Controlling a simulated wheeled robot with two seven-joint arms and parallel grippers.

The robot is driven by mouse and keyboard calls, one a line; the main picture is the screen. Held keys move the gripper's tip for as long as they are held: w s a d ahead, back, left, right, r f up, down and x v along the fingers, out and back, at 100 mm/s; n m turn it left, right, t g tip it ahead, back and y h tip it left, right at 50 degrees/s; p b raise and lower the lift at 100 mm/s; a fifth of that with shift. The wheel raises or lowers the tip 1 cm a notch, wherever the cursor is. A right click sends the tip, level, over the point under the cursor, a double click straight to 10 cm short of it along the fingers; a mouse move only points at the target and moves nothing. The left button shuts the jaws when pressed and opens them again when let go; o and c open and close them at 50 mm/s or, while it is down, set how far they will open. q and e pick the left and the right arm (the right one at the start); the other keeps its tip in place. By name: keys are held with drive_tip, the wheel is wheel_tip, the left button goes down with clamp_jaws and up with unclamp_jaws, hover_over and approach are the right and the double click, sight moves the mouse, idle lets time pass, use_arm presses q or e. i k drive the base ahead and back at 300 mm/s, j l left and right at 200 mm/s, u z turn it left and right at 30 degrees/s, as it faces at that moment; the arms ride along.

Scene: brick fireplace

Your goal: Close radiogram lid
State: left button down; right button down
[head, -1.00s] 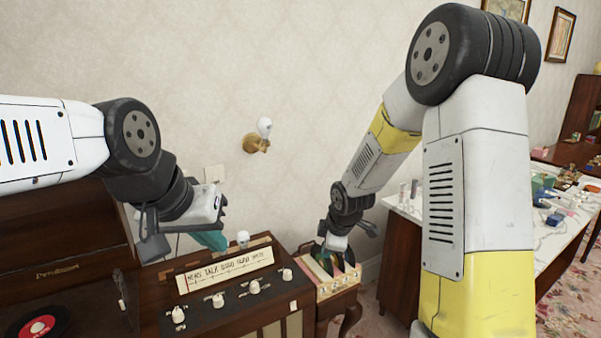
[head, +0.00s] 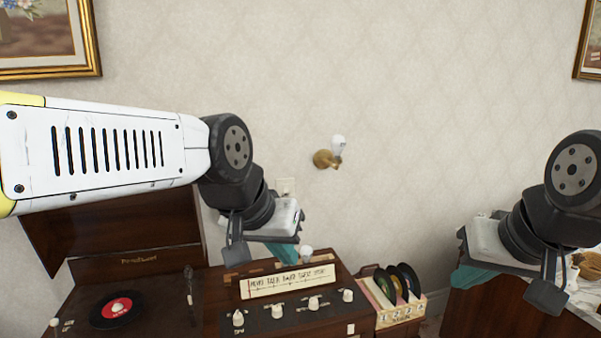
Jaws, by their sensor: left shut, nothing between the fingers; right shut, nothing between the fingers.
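The radiogram (head: 215,317) is a dark wooden cabinet at the lower left. Its lid (head: 120,225) stands raised at the back left, against the wall, behind the turntable with a red-labelled record (head: 117,309). My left forearm hides the lid's upper part. My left gripper (head: 283,252) is shut and empty, to the right of the lid, just above and behind the radio dial panel (head: 289,283); whether it touches the cabinet is unclear. My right gripper (head: 472,276) is shut and empty, right of the radiogram and apart from it.
A box of upright records (head: 400,308) stands right of the radiogram. A marble-topped cabinet (head: 500,312) is at the lower right, partly behind my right gripper. A wall lamp (head: 330,155) and a framed picture (head: 45,40) hang on the wall.

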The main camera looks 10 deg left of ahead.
sight(171, 217)
drive_tip(key=u, duration=1.9)
